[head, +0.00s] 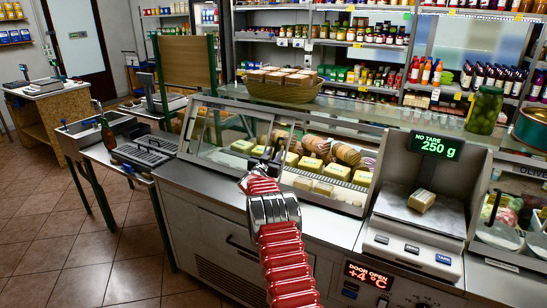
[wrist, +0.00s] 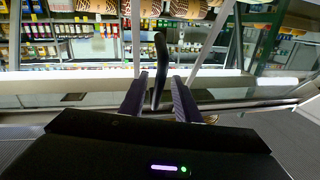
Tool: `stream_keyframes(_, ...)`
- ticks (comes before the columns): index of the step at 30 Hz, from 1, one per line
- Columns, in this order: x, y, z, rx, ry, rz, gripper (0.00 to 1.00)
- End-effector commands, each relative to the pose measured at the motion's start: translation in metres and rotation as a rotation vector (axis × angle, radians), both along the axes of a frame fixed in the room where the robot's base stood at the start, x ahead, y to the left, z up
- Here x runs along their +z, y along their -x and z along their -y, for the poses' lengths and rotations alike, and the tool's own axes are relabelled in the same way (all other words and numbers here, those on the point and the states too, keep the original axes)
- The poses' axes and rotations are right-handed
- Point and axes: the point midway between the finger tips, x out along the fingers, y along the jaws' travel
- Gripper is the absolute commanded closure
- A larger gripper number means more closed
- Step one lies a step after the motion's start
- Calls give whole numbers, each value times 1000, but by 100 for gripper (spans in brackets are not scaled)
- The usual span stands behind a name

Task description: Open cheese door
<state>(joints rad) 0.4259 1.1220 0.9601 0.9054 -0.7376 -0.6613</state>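The cheese case (head: 335,205) stands in front of me, with yellow cheese blocks (head: 312,164) and cut wheels inside. A framed glass panel (head: 222,130) covers its left part; the right part looks uncovered. A sign (head: 368,276) below the scale reads "DOOR OPEN +4 °C". My gripper (head: 265,166) is at the case's front edge, by the right end of the glass panel. In the wrist view my gripper (wrist: 159,88) is open, its fingers on either side of a dark upright handle (wrist: 160,60), with gaps visible. Whether the handle touches a finger is unclear.
A scale (head: 420,215) with a wrapped block (head: 421,200) on it, showing 250 g, stands right of the case. A wicker basket (head: 283,91) and a jar of green olives (head: 484,110) stand on the top. Open floor (head: 50,230) lies at left.

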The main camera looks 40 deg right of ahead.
Motion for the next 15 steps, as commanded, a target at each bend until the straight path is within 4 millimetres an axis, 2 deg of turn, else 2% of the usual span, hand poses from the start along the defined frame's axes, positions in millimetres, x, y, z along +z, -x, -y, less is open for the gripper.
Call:
stream_keyframes(8, 0, 5, -10, 1, 1, -1, 70)
stream_keyframes(15, 1, 16, -28, 3, -1, 0, 70)
